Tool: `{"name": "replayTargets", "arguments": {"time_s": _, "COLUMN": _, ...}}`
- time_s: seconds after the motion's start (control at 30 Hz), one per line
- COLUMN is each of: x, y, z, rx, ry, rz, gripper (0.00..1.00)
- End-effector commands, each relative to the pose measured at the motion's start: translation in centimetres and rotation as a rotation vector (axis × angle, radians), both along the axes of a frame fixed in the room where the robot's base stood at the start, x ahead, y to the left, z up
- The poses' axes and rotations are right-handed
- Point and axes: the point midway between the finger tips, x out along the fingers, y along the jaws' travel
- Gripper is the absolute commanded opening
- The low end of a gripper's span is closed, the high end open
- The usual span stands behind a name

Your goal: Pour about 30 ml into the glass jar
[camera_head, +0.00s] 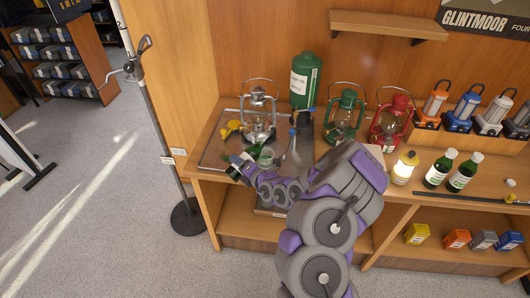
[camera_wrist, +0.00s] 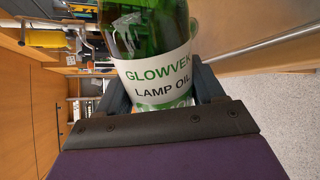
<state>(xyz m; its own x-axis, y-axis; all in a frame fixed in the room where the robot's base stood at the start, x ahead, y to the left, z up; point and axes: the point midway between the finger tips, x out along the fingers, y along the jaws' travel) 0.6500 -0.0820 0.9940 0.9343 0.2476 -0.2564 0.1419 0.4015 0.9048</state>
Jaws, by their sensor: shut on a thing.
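My gripper (camera_head: 243,168) is shut on a green bottle (camera_wrist: 145,30) with a white "GLOWVEK LAMP OIL" label. The wrist view shows the jaws on both sides of the label. The room lies sideways in that view, so the bottle looks strongly tilted. In the head view only dark green parts of the bottle (camera_head: 234,172) show, at the counter's left front. The bottle's mouth, any stream and the jar's liquid level cannot be made out.
A clear lantern (camera_head: 258,118), a yellow item (camera_head: 230,129) and a large green canister (camera_head: 305,80) stand behind. Green (camera_head: 344,115) and red (camera_head: 390,122) lanterns stand to the right. Other bottles (camera_head: 440,168) are farther right. A metal pole (camera_head: 158,120) rises left of the counter.

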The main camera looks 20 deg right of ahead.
Motion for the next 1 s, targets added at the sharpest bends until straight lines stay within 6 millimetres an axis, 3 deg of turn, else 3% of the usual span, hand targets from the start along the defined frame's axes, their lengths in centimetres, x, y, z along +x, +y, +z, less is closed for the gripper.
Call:
{"name": "replayTargets", "arguments": {"time_s": 0.53, "x": 0.4, "y": -1.1, "z": -1.3, "rx": -0.177, "ry": -0.06, "rz": -0.002, "gripper": 0.28}}
{"name": "replayTargets", "arguments": {"time_s": 1.0, "x": 0.5, "y": -1.2, "z": -1.3, "rx": -0.19, "ry": -0.068, "rz": -0.003, "gripper": 0.28}}
